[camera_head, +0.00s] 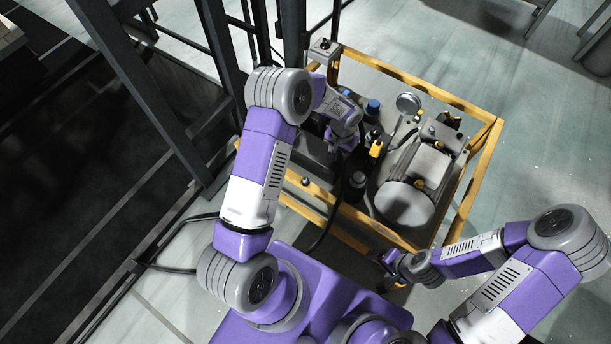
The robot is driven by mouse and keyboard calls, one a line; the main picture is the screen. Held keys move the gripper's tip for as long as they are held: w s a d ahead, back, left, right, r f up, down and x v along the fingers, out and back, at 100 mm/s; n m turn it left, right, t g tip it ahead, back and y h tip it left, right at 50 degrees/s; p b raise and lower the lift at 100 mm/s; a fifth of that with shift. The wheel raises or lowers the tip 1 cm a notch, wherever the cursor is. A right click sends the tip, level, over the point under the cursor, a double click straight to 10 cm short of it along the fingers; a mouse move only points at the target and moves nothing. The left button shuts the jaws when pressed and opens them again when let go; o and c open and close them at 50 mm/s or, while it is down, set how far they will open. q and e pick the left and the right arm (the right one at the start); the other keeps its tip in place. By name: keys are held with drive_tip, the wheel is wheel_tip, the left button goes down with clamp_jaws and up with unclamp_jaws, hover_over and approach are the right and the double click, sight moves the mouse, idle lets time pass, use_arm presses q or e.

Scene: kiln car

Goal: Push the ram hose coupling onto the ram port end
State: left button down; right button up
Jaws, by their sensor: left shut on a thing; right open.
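My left gripper (334,146) is over the back left part of the yellow-framed unit, pointing down among its fittings. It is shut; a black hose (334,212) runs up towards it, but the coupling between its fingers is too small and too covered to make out. I cannot pick out the ram port end among the dark parts around the gripper, nor tell whether coupling and port touch. My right gripper (386,284) is open, low at the unit's front right, outside the frame and apart from the fittings.
The yellow frame (400,75) surrounds a silver motor with a round end (404,203), a round gauge (408,103), a blue cap (373,106) and a yellow-topped fitting (376,148). Dark steel posts (150,95) stand close left. A black hose (165,268) lies on the floor.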

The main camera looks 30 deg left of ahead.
use_arm(q)
drive_tip(key=c, duration=0.6)
unclamp_jaws()
drive_tip(key=shift+c, duration=0.2)
drive_tip(key=shift+r, duration=0.2)
drive_tip(key=shift+c, duration=0.2)
drive_tip(key=shift+r+p, duration=1.5)
drive_tip(key=shift+r, duration=0.55)
wheel_tip(320, 180, up, 8)
drive_tip(key=p, duration=0.2)
drive_tip(key=shift+f+p, duration=0.15)
drive_tip(key=shift+p, duration=0.15)
